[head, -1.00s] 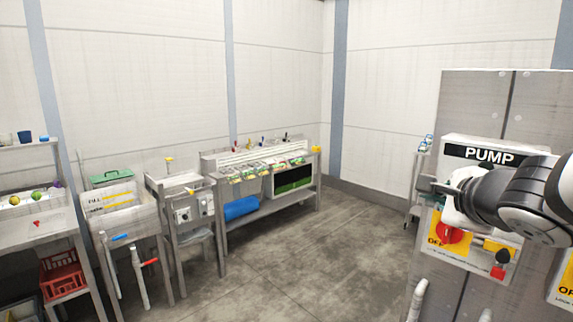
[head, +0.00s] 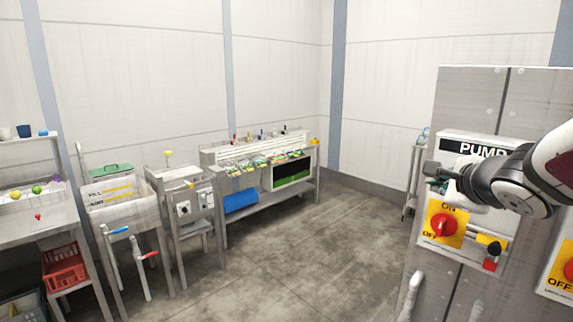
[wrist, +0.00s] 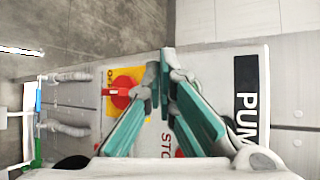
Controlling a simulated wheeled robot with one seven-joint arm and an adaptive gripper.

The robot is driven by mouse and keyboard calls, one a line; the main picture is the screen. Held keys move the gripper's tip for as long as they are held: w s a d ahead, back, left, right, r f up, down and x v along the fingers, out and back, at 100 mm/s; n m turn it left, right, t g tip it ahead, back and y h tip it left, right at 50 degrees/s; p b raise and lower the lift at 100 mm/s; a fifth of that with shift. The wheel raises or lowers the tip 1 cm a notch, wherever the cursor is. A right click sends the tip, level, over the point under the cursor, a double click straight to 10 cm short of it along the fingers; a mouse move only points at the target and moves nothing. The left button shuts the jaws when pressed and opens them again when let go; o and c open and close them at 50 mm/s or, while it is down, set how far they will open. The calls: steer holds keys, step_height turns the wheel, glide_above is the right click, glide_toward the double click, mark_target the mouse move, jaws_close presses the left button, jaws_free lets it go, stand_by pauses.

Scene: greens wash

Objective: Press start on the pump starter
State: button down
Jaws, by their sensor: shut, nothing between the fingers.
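The pump starter is a pale box with a black PUMP label (head: 478,149) on a grey cabinet at the right of the head view. Below the label is a red rotary switch (head: 443,224) on a yellow ON/OFF plate. My gripper (head: 432,169) is in front of the upper part of the box, just below the label, and hides what lies behind it. In the wrist view the shut, empty fingers of my gripper (wrist: 167,70) cross the panel between the red switch (wrist: 121,92) and the PUMP label (wrist: 246,95). Partly hidden STOP lettering shows beside them. I see no start button; whether the fingers touch the panel I cannot tell.
A yellow tag with a red and black part (head: 491,255) hangs low on the box. A second yellow switch plate (head: 560,275) is at the right edge. The middle floor (head: 320,240) is clear.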

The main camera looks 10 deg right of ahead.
steer(key=shift+w+d, duration=1.05)
steer(key=shift+d, duration=0.3)
steer(key=shift+w+d, duration=0.1)
stand_by(0.5)
steer(key=shift+w+d, duration=0.2)
steer(key=shift+d, duration=0.05)
steer(key=shift+w+d, duration=0.25)
steer(key=shift+d, duration=0.15)
stand_by(0.8)
steer(key=shift+s+a, duration=0.1)
steer(key=shift+a, duration=0.05)
steer(key=shift+s+a+b, duration=0.45)
steer(key=shift+a, duration=0.1)
steer(key=shift+a, duration=0.15)
steer(key=shift+s+a+b, duration=0.45)
steer(key=shift+s+a, duration=1.1)
steer(key=shift+a, duration=0.3)
